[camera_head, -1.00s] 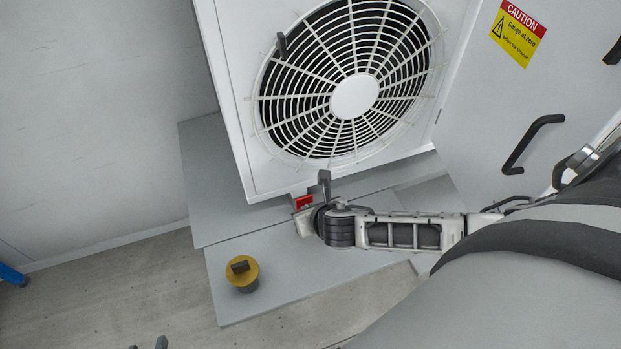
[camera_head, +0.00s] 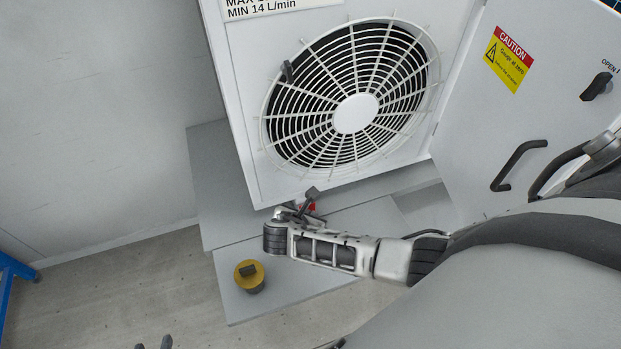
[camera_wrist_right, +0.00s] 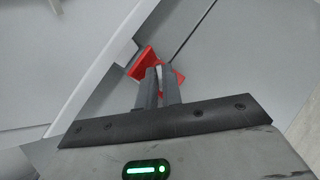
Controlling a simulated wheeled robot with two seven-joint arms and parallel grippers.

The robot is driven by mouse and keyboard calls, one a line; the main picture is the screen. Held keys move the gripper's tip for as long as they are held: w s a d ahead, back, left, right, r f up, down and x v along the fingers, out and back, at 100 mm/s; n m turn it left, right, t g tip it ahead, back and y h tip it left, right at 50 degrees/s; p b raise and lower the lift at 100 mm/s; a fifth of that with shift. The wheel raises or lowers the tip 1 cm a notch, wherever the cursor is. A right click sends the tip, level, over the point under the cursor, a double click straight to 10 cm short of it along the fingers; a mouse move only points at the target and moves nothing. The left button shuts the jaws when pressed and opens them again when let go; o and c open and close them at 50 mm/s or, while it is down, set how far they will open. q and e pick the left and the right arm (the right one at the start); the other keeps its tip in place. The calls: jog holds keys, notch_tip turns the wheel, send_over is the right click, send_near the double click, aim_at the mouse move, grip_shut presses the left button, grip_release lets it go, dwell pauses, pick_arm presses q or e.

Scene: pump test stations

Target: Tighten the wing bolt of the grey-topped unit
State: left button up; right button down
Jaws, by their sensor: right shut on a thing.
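A red wing bolt (camera_wrist_right: 145,60) shows between and beside the fingertips of my right gripper (camera_wrist_right: 160,76) in the right wrist view. The gripper is shut on it; the fingers hide part of it. In the head view the red wing bolt (camera_head: 312,207) is mostly hidden behind my right gripper (camera_head: 309,197), at the lower edge of the white fan unit (camera_head: 262,180). I cannot tell the colour of the unit's top. The two dark fingertips of my left gripper (camera_head: 153,344) show apart at the bottom edge; nothing is visible between them.
A yellow round piece with a dark handle (camera_head: 249,276) stands on the grey plate (camera_head: 290,285) in front of the unit. A white panel with a black handle (camera_head: 517,165) and a caution label (camera_head: 508,60) stands to the right. Bare floor lies at the lower left.

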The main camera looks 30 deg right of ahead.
jog(key=shift+w+a+m+g+h, duration=0.1)
jog(key=shift+m+g+h, duration=0.2)
jog(key=shift+m+g, duration=0.7)
jog(key=shift+w+m+g+h, duration=0.1)
jog(key=shift+m+g+h, duration=0.2)
jog(key=shift+m+g, duration=0.7)
jog(key=shift+m, duration=0.4)
jog(key=c, duration=1.6)
grip_release()
jog(key=shift+o, duration=0.2)
jog(key=p+v, duration=0.2)
jog(key=v, duration=1.4)
jog(key=shift+s, duration=0.25)
jog(key=shift+f, duration=0.1)
